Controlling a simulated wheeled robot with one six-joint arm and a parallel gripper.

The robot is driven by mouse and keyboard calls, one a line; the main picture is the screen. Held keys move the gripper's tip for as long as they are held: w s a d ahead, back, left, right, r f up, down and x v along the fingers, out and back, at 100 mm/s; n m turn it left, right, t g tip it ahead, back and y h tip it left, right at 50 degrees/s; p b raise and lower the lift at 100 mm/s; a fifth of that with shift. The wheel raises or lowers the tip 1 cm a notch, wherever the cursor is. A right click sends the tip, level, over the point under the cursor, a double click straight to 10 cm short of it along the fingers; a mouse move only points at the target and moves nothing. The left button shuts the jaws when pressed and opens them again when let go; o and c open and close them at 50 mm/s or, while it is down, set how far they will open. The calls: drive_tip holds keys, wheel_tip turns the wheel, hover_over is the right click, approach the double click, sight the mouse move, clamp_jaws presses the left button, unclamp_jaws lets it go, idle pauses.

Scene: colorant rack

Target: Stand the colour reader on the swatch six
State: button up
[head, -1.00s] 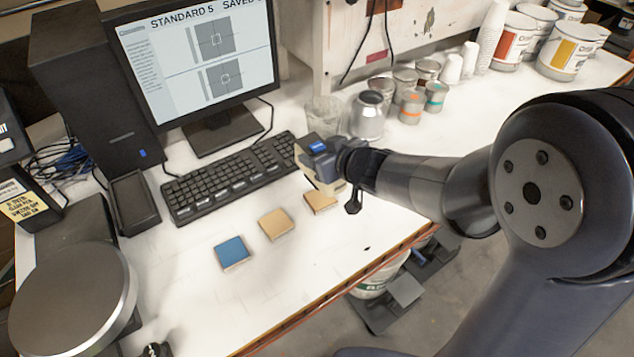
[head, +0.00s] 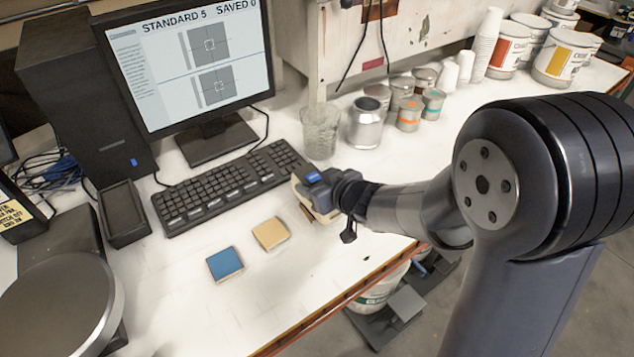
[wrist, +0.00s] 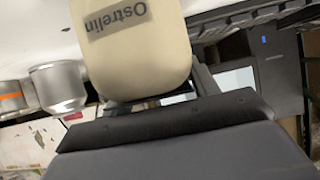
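My gripper (head: 328,186) is shut on the colour reader (head: 303,194), a cream block with a blue patch on top. In the wrist view the reader (wrist: 140,45) fills the top middle, with the upside-down label "Ostrelin". A blue swatch (head: 225,263) and a tan swatch (head: 270,234) lie flat on the white bench, left of and nearer than the reader. A third, brownish swatch (head: 307,214) is mostly hidden by the reader and gripper. I cannot tell whether the reader touches it. No swatch numbers are readable.
The keyboard (head: 230,186) lies just behind the swatches. A glass beaker (head: 320,131), a metal canister (head: 366,122) and small cans (head: 409,114) stand behind my gripper. The monitor (head: 190,62) reads "STANDARD 5 SAVED 0". The bench's front edge (head: 335,302) is close; bare bench lies before the swatches.

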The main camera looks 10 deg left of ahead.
drive_tip(key=o, duration=0.5)
drive_tip(key=shift+c, duration=0.2)
drive_tip(key=shift+r, duration=0.25)
drive_tip(key=p+v, duration=0.3)
drive_tip(key=v, duration=0.9)
drive_tip(key=shift+f, duration=0.15)
drive_tip(key=shift+s, duration=0.1)
